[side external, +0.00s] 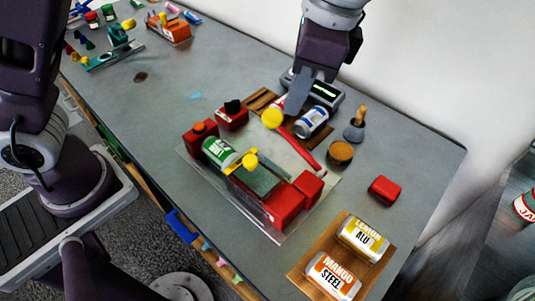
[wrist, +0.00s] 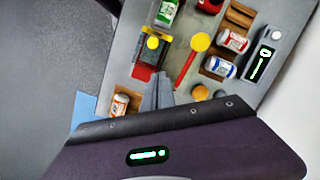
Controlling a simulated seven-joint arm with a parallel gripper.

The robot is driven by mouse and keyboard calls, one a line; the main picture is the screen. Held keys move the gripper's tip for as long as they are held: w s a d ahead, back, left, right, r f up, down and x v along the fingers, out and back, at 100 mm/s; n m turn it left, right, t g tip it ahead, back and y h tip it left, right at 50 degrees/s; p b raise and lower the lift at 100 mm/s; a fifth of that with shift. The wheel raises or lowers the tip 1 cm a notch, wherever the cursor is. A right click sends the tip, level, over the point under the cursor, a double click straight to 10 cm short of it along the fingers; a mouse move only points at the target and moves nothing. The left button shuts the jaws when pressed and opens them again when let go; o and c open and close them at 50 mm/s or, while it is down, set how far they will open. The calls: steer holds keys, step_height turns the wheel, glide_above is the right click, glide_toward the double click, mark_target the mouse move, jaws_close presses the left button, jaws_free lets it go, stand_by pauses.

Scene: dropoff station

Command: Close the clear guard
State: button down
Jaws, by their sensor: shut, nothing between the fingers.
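The red press (side external: 286,206) stands on a clear base plate in the middle of the table. A greenish see-through panel with a yellow edge bar, seemingly the clear guard (side external: 260,180), is at its middle; I cannot tell how far it is open. A yellow knob (side external: 250,161) is at the bar; it also shows in the wrist view (wrist: 153,43). A red lever (side external: 303,150) with a yellow ball (side external: 272,118) extends beside the press. A green can (side external: 220,152) lies at the press's left part. My gripper (side external: 296,108) is shut and empty, apart from the guard, toward the back.
A blue-white can (side external: 311,121) and a red-white can lie in a wooden rack behind the press. A dark scale (side external: 325,93), a stamp (side external: 355,126) and a red block (side external: 385,190) stand nearby. A wooden tray (side external: 302,262) holds two cans at the front right.

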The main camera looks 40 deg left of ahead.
steer(key=d+f+m, duration=0.1)
steer(key=d+f, duration=0.2)
glide_toward(260, 171)
steer(key=shift+g+y, duration=0.3)
steer(key=shift+y, duration=0.1)
steer(key=d+f, duration=0.1)
steer(key=w+d+f, duration=0.1)
steer(key=d+f, duration=0.1)
steer(key=shift+w, duration=0.3)
steer(key=a, duration=0.1)
steer(key=s+a+f, duration=0.1)
steer(key=shift+s+a+f, duration=0.15)
steer(key=shift+s+a, duration=0.05)
steer(key=shift+a, duration=0.2)
steer(key=shift+s+a+f, duration=0.1)
steer(key=shift+s+a, duration=0.1)
steer(key=shift+a, duration=0.2)
